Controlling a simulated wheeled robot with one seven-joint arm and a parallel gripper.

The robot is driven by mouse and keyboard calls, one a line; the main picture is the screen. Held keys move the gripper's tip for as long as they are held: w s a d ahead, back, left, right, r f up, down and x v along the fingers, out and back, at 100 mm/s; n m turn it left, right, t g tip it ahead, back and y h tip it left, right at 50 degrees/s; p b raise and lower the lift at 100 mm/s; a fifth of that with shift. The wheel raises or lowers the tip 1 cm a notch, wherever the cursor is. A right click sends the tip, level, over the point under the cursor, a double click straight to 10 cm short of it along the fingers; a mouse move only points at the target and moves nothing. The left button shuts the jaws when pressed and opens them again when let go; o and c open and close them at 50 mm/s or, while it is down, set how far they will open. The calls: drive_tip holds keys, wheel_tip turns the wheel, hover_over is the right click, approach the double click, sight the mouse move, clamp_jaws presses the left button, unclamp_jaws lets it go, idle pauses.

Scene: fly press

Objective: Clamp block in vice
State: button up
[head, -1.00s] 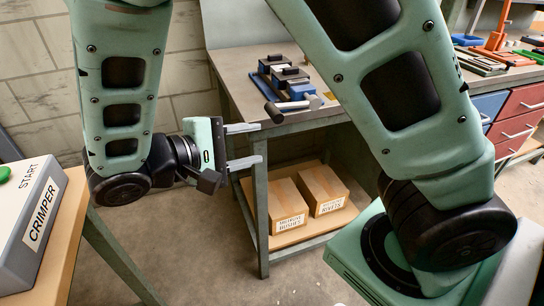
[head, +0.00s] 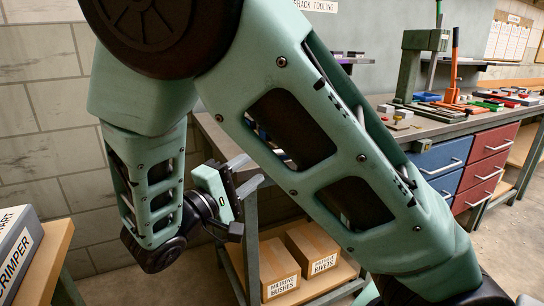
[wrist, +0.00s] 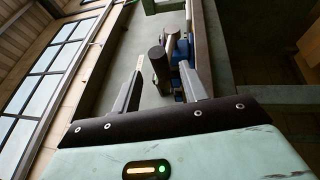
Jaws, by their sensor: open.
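My gripper (head: 248,174) is open and empty in the head view, in front of the bench's left end. In the wrist view its two fingers (wrist: 160,78) are spread apart. Beyond them are the blue body of a vice (wrist: 180,54) and a black cylindrical part (wrist: 157,62), likely its handle, apart from the fingers as far as I can tell. In the head view my arm hides most of the vice. I cannot make out for certain which thing is the block; small light pieces (head: 402,114) lie on the bench at right.
A green fly press (head: 421,62) stands on the bench (head: 440,128), with trays and tools at its right. Blue drawers (head: 443,158) and red drawers (head: 486,168) are below. Cardboard boxes (head: 310,248) sit on the lower shelf.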

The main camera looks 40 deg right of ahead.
drive_tip(key=x, duration=0.7)
drive_tip(key=shift+r, duration=0.1)
clamp_jaws()
